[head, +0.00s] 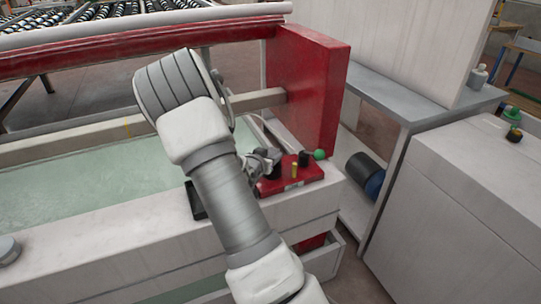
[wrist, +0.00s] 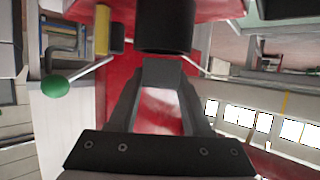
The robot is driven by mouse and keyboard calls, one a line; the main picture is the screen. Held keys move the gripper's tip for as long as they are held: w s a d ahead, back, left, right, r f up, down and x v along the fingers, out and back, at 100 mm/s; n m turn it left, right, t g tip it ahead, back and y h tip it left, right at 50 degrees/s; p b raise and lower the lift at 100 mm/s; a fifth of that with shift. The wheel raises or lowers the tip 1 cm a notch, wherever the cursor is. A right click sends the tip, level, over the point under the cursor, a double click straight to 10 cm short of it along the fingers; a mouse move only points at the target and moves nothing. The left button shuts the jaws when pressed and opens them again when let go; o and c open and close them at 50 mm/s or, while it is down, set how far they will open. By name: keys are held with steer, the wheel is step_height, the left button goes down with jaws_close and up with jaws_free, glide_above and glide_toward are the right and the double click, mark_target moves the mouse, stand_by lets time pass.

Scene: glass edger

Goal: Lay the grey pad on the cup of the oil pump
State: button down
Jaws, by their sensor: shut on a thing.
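The red oil pump (head: 290,182) sits on the white ledge at the right end of the tank, with a green knob (head: 320,154) on a lever and a yellow post (head: 294,170). In the wrist view, a black cylinder (wrist: 163,28), which looks like the pump's cup, stands just beyond my fingertips. My gripper (wrist: 163,85) is shut on a small dark grey block, which I take for the grey pad (wrist: 163,72). The pad appears close to the cylinder; I cannot tell whether they touch. In the head view my gripper (head: 264,162) is at the pump's left side, and the pad is hard to make out.
A water-filled tank (head: 90,185) lies to the left. A red upright panel (head: 308,85) rises behind the pump. The green knob also shows in the wrist view (wrist: 55,86), beside the yellow post (wrist: 102,30). A grey shelf (head: 400,95) and a white cabinet (head: 470,190) stand right.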

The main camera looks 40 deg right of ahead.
steer(key=shift+f, duration=0.3)
steer(key=shift+c, duration=1.7)
jaws_free()
steer(key=shift+r, duration=0.15)
